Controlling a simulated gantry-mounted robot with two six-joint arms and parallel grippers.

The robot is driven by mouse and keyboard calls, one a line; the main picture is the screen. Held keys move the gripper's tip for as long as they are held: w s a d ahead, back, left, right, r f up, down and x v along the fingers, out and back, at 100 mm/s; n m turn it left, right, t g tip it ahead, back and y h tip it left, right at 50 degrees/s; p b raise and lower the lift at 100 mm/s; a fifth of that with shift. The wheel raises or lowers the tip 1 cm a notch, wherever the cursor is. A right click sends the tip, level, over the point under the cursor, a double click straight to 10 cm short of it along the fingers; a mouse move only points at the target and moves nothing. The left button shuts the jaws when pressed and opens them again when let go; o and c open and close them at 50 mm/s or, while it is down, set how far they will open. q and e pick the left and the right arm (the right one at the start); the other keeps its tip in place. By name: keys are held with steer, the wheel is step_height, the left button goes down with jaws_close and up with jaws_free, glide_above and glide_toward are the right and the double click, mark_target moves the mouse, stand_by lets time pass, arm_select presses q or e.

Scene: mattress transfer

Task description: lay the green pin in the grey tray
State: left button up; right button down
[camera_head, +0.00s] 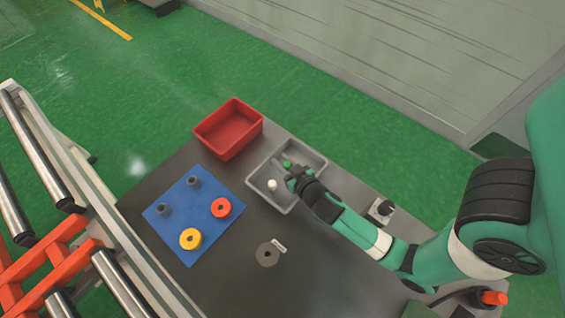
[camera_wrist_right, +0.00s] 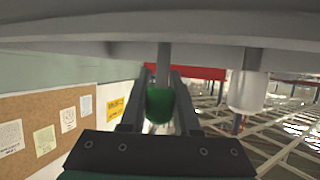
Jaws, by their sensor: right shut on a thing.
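My right gripper (camera_head: 293,172) is shut on the green pin (camera_head: 287,164), over the far right part of the grey tray (camera_head: 264,203). In the right wrist view the green head (camera_wrist_right: 160,105) sits between the two fingers (camera_wrist_right: 158,108), with a grey shank running from it to the grey surface at the top. Whether the pin touches the tray floor I cannot tell. A white pin (camera_head: 272,185) is in the near left part of the tray; it also shows in the right wrist view (camera_wrist_right: 247,92). My left gripper is in neither view.
A red bin (camera_head: 228,143) stands beside the tray. A blue mat (camera_head: 180,215) holds a red ring (camera_head: 221,208), a yellow ring (camera_head: 190,239) and two grey pegs. A dark ring (camera_head: 267,254) lies nearer on the table. A small device (camera_head: 381,210) sits right of the tray.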

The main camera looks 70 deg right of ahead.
steer(key=shift+f, duration=0.15)
steer(key=c, duration=0.6)
jaws_free()
steer(key=shift+c, duration=0.2)
